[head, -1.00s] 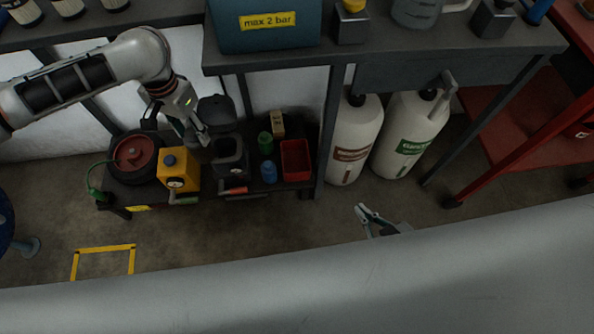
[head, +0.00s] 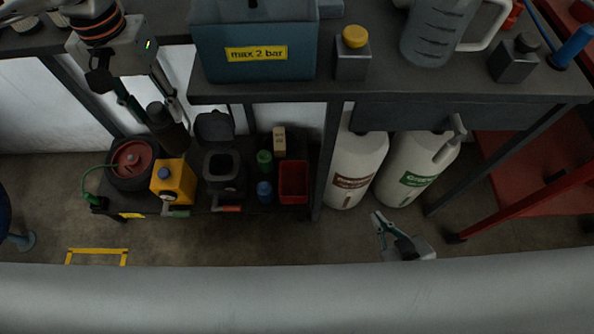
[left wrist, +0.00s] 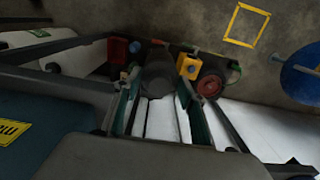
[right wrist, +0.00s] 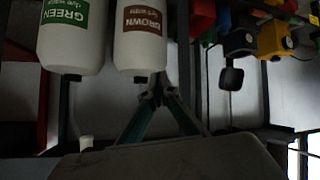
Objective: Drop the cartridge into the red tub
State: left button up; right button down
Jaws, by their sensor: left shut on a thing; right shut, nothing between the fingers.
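The cartridge (head: 173,138) is a dark cylinder. My left gripper (head: 166,118) is shut on it and holds it tilted above the low black shelf, left of the red tub. In the left wrist view the cartridge (left wrist: 158,76) sits between the fingers. The red tub (head: 293,182) is a small open box at the right end of the shelf; it also shows in the left wrist view (left wrist: 118,50). My right gripper (head: 380,222) is shut and empty, in front of the white bottles. Its closed fingers show in the right wrist view (right wrist: 158,95).
On the shelf stand a yellow can (head: 173,181), a black open-lidded container (head: 222,175), green and blue small bottles and a red-topped round vessel (head: 132,158). Two white bottles (head: 357,165) stand right of the tub.

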aim_at(288, 187)
jog(key=k+l, duration=0.1)
jog(key=k, duration=0.35)
jog(key=i+l+u, duration=0.15)
jog(key=l+u, duration=0.15)
jog(key=l, duration=0.5)
jog(key=l+u, duration=0.35)
jog(key=l, duration=0.45)
jog(key=i+l, duration=0.3)
jog(key=i, duration=0.2)
